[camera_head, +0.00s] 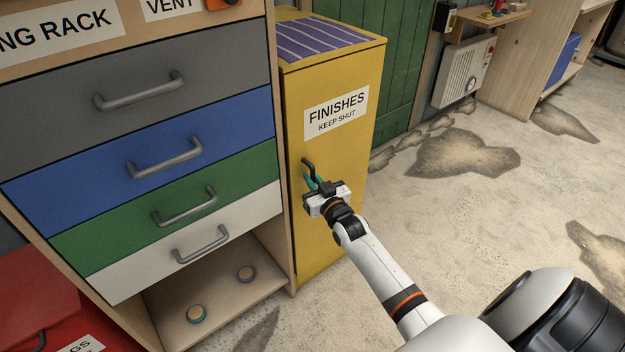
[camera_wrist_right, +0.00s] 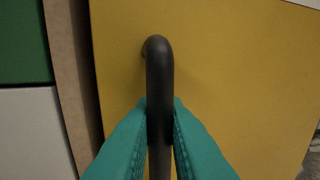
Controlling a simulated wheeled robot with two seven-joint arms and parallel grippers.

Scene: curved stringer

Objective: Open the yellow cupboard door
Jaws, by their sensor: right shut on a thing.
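The yellow cupboard door (camera_head: 345,160) carries a white label reading "FINISHES KEEP SHUT" and looks closed. Its dark bar handle (camera_head: 307,163) is upright near the door's left edge. My right gripper (camera_head: 313,184) is at the handle, with its teal fingers on either side of it. In the right wrist view the black handle (camera_wrist_right: 158,75) runs down between the teal fingers, which touch it from both sides. The lower part of the handle is hidden by the gripper in the head view. My left gripper is not in view.
A drawer unit with grey, blue, green and white drawers (camera_head: 190,205) stands directly left of the cupboard. Two small round things lie on its bottom shelf (camera_head: 225,290). A red box (camera_head: 40,290) is at the lower left. The concrete floor (camera_head: 480,220) right of the cupboard is clear.

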